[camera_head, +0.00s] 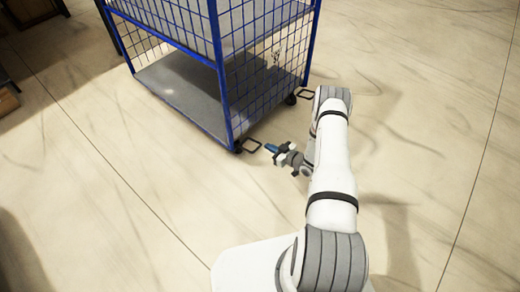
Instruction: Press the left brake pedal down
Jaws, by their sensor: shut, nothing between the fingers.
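A blue wire-mesh cart (228,75) stands on the floor ahead of me. The left brake pedal (251,146), a thin dark loop, sticks out at the cart's near bottom corner beside a caster. A second, similar pedal (305,94) sticks out at the right corner, next to my arm. My gripper (271,148) is shut and empty, with its blue fingertips just right of the left pedal. They look close to it, but I cannot tell whether they touch it or at what height they are.
The cart's grey bottom shelf (180,88) looks empty. Dark furniture (35,10) stands at the upper left. The pale floor (110,200) is clear to the left and front of the cart, and also at the right.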

